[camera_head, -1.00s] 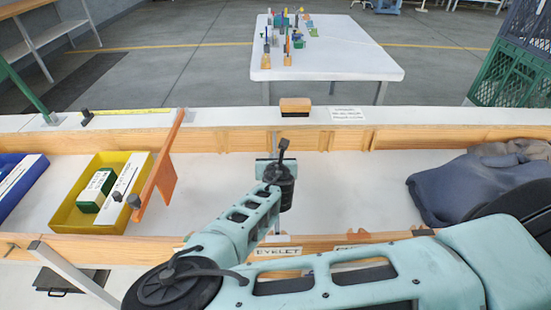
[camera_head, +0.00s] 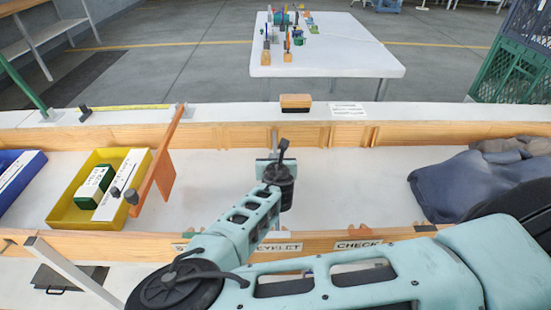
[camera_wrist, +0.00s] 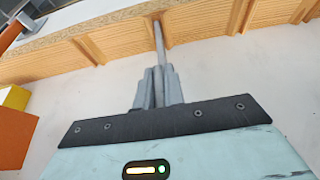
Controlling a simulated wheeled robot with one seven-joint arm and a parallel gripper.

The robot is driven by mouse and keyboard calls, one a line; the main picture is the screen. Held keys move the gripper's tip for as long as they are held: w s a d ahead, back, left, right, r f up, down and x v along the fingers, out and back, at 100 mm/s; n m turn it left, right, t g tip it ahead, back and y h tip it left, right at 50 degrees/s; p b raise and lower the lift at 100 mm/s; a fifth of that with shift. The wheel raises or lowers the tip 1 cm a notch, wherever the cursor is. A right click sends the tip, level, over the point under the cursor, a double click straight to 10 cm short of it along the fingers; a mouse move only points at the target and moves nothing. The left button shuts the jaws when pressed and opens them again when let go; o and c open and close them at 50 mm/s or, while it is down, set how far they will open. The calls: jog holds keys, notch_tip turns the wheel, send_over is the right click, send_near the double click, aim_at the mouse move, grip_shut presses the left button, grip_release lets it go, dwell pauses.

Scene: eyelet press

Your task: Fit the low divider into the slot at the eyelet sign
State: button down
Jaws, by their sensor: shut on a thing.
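My gripper (camera_wrist: 158,88) is shut on a thin grey divider (camera_wrist: 160,45), seen nearly edge-on in the wrist view. In the head view, the divider's grey edge (camera_head: 275,138) shows beyond my gripper, against the far wooden wall; my arm hides much of the rest. The EYELET sign (camera_head: 275,247) is on the near wall, partly covered by my arm. The wrist view shows the divider's far end overlapping a ribbed slot (camera_wrist: 168,27) in the far wall. Whether it is inside the slot cannot be told. The near slot at the sign is hidden.
An orange divider (camera_head: 163,165) stands at the left, beside a yellow bin (camera_head: 72,212) holding a green box. A blue bin (camera_head: 12,180) is further left. Blue-grey cloth (camera_head: 465,182) lies at the right. A CHECK sign (camera_head: 358,245) is right of EYELET. The white floor between is clear.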

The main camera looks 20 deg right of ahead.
jog(key=shift+f+b, duration=1.25)
jog(key=shift+f, duration=0.4)
jog(key=c, duration=1.4)
grip_release()
jog(key=shift+r, duration=0.2)
jog(key=shift+r+p, duration=1.95)
jog(key=shift+r, duration=0.45)
jog(key=shift+d, duration=0.1)
